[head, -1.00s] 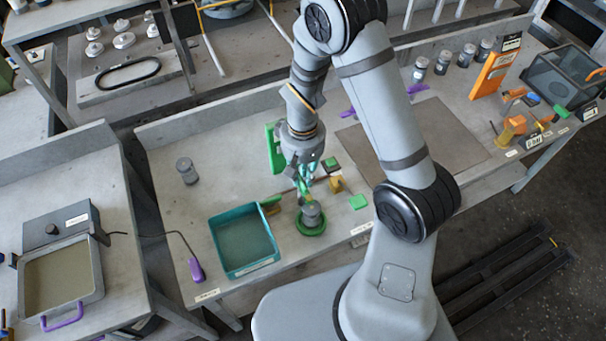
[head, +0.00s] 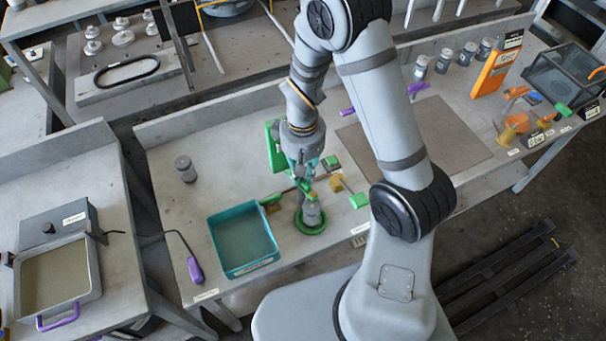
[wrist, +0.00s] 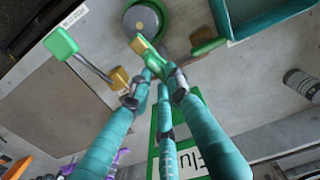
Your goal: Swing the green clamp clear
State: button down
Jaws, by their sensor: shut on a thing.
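My gripper (head: 305,177) points down at the bench just behind the grey round housing (head: 312,214), which sits in a green ring. In the wrist view my teal fingers (wrist: 162,82) are shut on the green clamp (wrist: 152,58), a small green arm with a yellowish end. Its end reaches toward the housing, which shows beyond it (wrist: 142,20). In the head view the clamp (head: 308,186) is small and partly hidden by the fingers. Whether its end touches the housing cannot be told.
A teal tray (head: 243,241) stands left of the housing. A green-framed panel (head: 275,147) stands close behind my gripper. A grey jar (head: 186,169) is at left; bench between is clear.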

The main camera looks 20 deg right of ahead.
jog(key=n+b, duration=0.1)
jog(key=n, duration=0.2)
jog(key=shift+f+n, duration=0.1)
jog(key=shift+n, duration=0.3)
jog(key=n+b, duration=0.1)
jog(key=n, duration=0.2)
jog(key=shift+w+a+n, duration=0.1)
jog(key=shift+n, duration=0.2)
jog(key=n, duration=0.3)
jog(key=shift+a+n+b, duration=0.1)
jog(key=shift+n+b, duration=0.2)
jog(key=shift+n, duration=1.9)
jog(key=c, duration=1.7)
grip_release()
jog(key=shift+c, duration=0.2)
jog(key=shift+o, duration=0.5)
